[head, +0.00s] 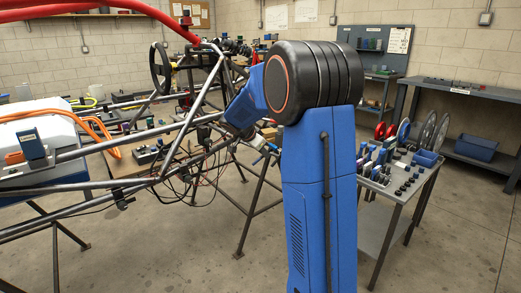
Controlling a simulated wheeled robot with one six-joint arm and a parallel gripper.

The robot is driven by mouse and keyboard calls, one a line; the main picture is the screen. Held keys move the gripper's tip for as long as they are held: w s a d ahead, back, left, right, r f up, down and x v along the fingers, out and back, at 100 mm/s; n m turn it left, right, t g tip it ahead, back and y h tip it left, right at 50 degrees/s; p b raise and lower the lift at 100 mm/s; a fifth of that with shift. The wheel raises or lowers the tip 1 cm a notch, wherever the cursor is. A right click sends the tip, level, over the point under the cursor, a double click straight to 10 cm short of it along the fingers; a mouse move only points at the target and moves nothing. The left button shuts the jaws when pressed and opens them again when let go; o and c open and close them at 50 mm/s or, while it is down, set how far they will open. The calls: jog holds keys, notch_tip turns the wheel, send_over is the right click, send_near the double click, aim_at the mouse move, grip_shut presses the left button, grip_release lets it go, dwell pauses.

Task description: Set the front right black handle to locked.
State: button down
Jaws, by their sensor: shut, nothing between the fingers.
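The tube chassis (75,187) is a frame of bare metal tubes on the left and middle. A small black handle or clamp (122,200) hangs on its lower tube; I cannot tell its setting. Other dark fittings sit around the middle tubes, too small to tell apart. My blue arm reaches from the right behind its big black joint to the chassis's right part. My gripper (260,146) is small and partly hidden at the arm's end, by the dark tubes and wires. It appears shut and empty. I cannot tell whether it touches a handle.
A white box (38,125) with orange cables sits in the chassis on the left. Thin wires hang below the middle tubes. A steering wheel (160,68) stands farther back. A tool cart (405,195) with small parts stands right of my arm. The floor in front is clear.

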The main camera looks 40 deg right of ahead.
aim_at(272, 165)
jog(key=x, duration=0.6)
jog(key=shift+d+f, duration=0.25)
jog(key=shift+f, duration=0.1)
jog(key=shift+d+f, duration=0.25)
jog(key=shift+f, duration=0.8)
jog(key=shift+a, duration=0.1)
